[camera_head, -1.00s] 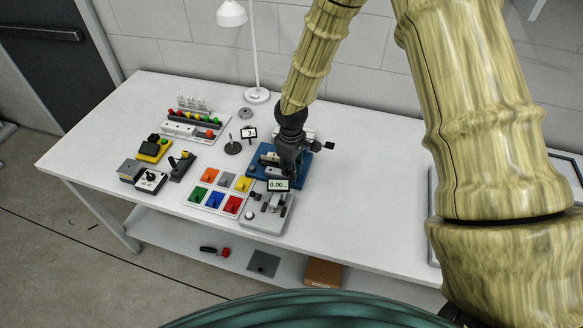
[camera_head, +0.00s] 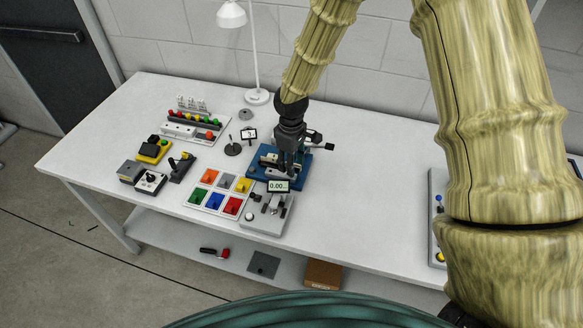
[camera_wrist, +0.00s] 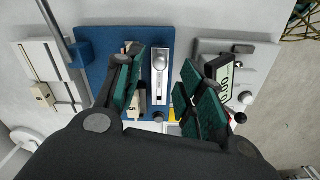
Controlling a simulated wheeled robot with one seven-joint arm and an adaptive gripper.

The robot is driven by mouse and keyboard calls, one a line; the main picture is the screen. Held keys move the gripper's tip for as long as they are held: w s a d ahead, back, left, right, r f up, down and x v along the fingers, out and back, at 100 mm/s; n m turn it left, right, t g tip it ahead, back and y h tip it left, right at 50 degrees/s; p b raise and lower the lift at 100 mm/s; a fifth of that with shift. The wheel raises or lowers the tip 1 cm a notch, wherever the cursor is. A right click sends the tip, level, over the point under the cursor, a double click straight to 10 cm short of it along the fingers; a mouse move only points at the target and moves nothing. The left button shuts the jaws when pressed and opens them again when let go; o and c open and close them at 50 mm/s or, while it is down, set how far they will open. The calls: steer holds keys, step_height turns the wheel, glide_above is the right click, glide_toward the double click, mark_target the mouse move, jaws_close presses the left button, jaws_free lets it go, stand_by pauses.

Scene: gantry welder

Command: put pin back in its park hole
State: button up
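My gripper (camera_head: 287,172) is over the blue fixture plate (camera_head: 256,181) near the middle of the table, pointing down. In the wrist view my gripper (camera_wrist: 165,95) is open, its two teal-padded fingers apart. Between and beyond them lies a silver bar with a round end (camera_wrist: 160,60) on the blue plate (camera_wrist: 93,45). I see nothing clasped between the pads. I cannot make out the pin or its park hole for certain; the fingers hide part of the fixture.
A grey gauge with a 0.00 display (camera_head: 278,186) stands right in front of the fixture. Coloured bins (camera_head: 211,201) are to its left, with a lamp (camera_head: 258,96) behind. A grey panel (camera_head: 437,215) is at the right.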

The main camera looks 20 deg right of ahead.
step_height(320, 180, up, 8)
stand_by(0.4)
stand_by(0.5)
